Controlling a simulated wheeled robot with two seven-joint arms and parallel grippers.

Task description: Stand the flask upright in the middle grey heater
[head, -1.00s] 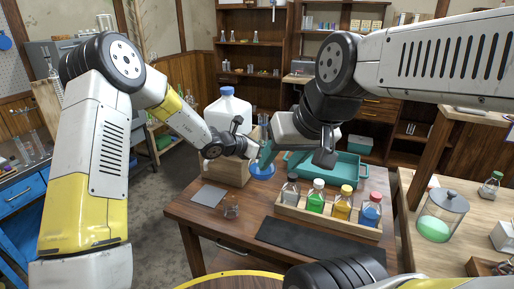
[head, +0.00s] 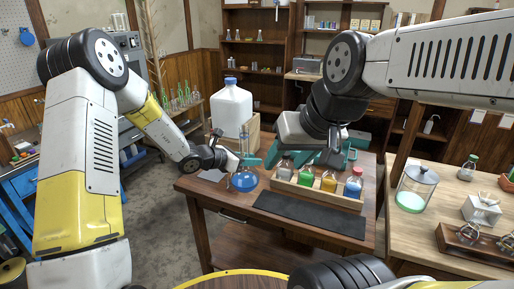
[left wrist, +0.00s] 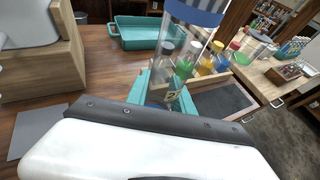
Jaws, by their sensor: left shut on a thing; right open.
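The flask (head: 243,181) is round glass with blue liquid and a tall clear neck. In the head view it looks about upright. My left gripper (head: 249,161) is shut on its neck, with the bulb below the fingers. In the left wrist view the clear glass (left wrist: 188,38) rises from between the teal fingers (left wrist: 166,92), with a blue and white band at its top. My right gripper (head: 332,158) is open and empty behind the bottles, its teal fingers hard to separate from the tray. I cannot make out the middle grey heater in these views.
A wooden rack (head: 287,185) holds several capped bottles, with a dark mat (head: 310,214) before it. A large white jug (head: 231,108) stands in a wooden box at the back left. A teal tray (left wrist: 138,36) lies behind.

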